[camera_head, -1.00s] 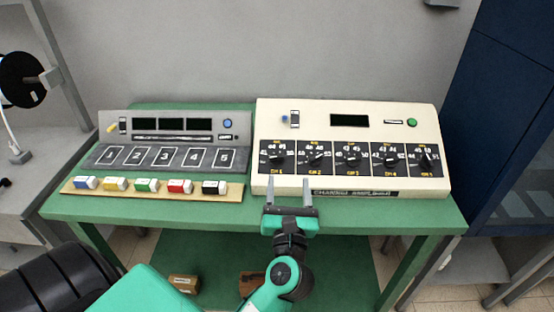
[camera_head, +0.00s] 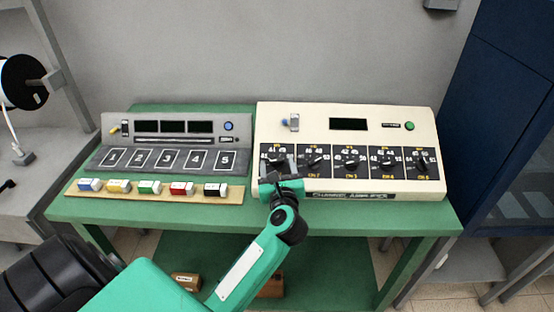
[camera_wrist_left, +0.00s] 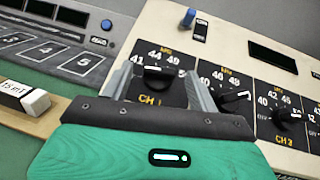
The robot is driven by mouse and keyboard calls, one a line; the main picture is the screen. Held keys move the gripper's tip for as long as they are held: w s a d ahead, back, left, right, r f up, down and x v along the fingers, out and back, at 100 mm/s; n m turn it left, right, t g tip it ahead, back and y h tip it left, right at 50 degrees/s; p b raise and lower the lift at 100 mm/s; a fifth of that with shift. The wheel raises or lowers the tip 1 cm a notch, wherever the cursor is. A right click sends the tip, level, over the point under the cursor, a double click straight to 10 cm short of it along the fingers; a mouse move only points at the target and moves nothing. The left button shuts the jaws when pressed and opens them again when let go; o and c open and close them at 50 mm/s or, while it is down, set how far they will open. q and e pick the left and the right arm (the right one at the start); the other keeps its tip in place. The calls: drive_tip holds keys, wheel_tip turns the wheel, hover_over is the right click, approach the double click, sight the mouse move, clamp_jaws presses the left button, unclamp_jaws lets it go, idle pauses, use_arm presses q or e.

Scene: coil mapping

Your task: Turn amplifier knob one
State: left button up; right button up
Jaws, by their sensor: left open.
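The cream channel amplifier (camera_head: 345,193) stands on the right of the green table, with a row of black knobs on its sloped front. Knob one is the leftmost, a black knob (camera_wrist_left: 156,73) on the panel marked CH 1 in the left wrist view. My left gripper (camera_head: 278,172) is at that panel, its green body partly covering it in the head view. In the left wrist view, its two fingers (camera_wrist_left: 163,80) stand apart on either side of knob one, with visible gaps to it. Fingertip depth is hard to judge. My right gripper is out of view.
Knob two (camera_wrist_left: 234,97) is close beside the right finger. A grey unit with numbered slots (camera_head: 170,159) stands left of the amplifier, behind a wooden strip (camera_head: 150,196) of coloured blocks. The green table (camera_head: 380,213) has a bare front strip.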

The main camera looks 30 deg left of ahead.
use_arm(q)
drive_tip(key=shift+x, duration=0.95)
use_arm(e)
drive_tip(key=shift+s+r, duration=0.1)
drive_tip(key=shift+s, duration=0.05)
use_arm(q)
drive_tip(key=shift+c, duration=0.2)
